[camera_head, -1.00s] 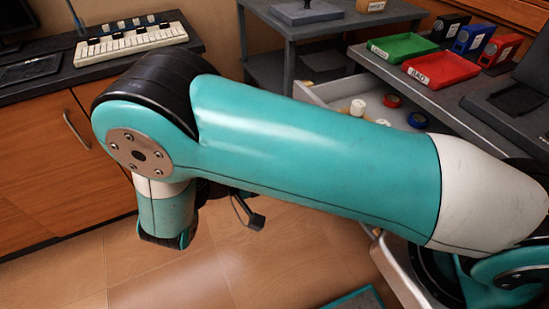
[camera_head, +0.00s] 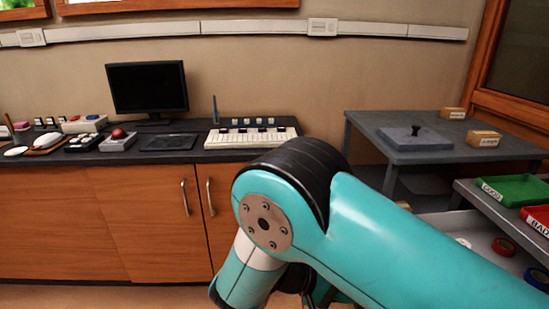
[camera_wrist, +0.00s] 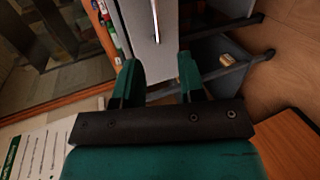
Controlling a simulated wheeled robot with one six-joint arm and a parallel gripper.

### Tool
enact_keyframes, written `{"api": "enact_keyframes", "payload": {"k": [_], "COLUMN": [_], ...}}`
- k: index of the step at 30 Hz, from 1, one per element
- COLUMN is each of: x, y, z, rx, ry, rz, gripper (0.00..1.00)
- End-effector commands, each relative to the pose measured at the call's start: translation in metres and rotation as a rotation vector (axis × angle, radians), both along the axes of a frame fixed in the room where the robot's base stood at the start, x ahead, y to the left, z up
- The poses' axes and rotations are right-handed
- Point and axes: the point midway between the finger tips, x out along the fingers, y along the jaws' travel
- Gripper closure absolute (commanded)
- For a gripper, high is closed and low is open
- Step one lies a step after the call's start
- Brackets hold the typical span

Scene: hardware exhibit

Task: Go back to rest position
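My arm, teal with a black elbow joint, is folded in the lower right of the head view. My gripper is mostly hidden behind the arm there. In the wrist view my gripper (camera_wrist: 160,82) has its two green fingers well apart, with nothing held between them. A light grey drawer front with a metal handle (camera_wrist: 155,22) shows beyond the fingertips; the distance to it is hard to judge.
A long counter (camera_head: 60,156) holds a monitor (camera_head: 148,88), a white keyboard panel (camera_head: 252,137) and several controls. A grey table (camera_head: 375,135) stands at right, near an open drawer with tape rolls, a green bin (camera_head: 515,189) and a red bin (camera_head: 540,216).

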Motion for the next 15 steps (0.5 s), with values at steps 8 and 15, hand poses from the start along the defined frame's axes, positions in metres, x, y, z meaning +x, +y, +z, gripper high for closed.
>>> {"api": "enact_keyframes", "payload": {"k": [8, 15], "x": [0.007, -0.036], "y": [-0.019, -0.015], "z": [0.06, 0.119], "rx": [0.542, 1.018], "ry": [0.19, 0.253], "rz": [0.036, 0.182], "gripper": [0.64, 0.64]}}
